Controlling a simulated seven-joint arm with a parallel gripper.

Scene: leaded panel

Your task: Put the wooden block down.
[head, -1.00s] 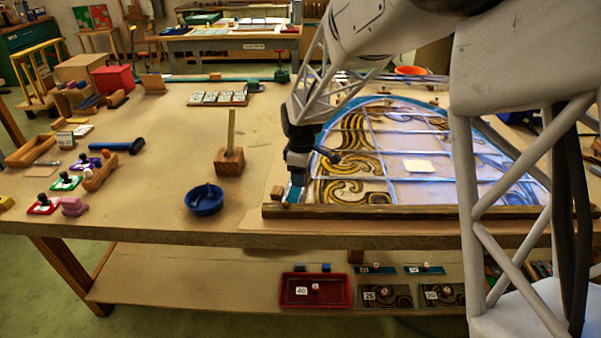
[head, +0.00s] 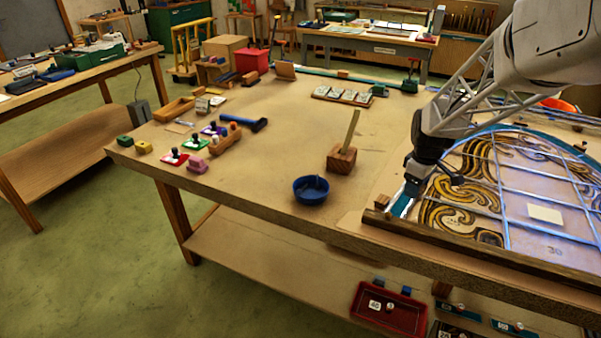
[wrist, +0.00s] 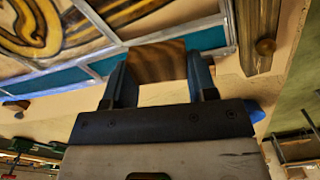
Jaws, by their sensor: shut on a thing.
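The wooden block (wrist: 158,62) is brown with dark grain and sits between the two blue fingers of my gripper (wrist: 160,82) in the wrist view. My gripper is shut on it. The block is close to the panel's teal border glass (wrist: 206,38). I cannot tell whether its underside touches the board.
A dark wooden batten (head: 470,250) runs along the panel's near edge. A blue bowl (head: 311,190) and a wooden block holding an upright stick (head: 342,158) stand to the left. Stamps, a hammer (head: 245,122) and boxes lie farther left. Bare tabletop (head: 270,150) lies between.

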